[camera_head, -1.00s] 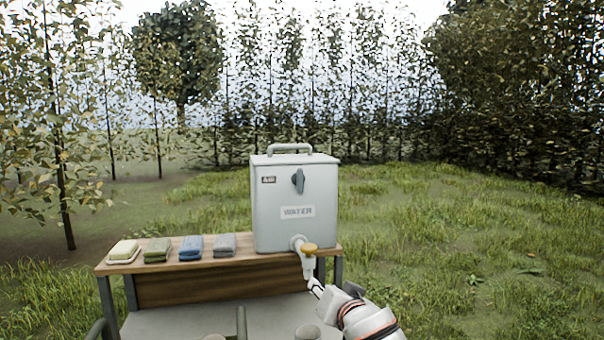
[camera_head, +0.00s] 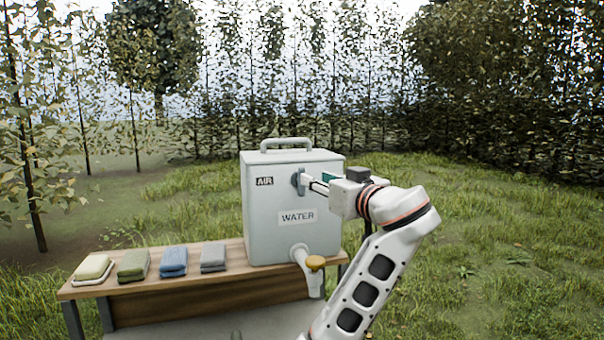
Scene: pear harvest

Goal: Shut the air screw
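The air screw (camera_head: 301,181) is a grey knob high on the front of the pale grey metal water tank (camera_head: 262,215), beside a small AIR label (camera_head: 264,181). The fingertips hide part of the knob. I cannot tell whether they are closed on it.
The tank stands on a wooden bench (camera_head: 190,297). A white spout with a yellow tap (camera_head: 316,262) sticks out low on its front. A soap bar (camera_head: 93,268) and folded green, blue and grey cloths (camera_head: 173,261) lie to the left. Grass and trees surround the bench.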

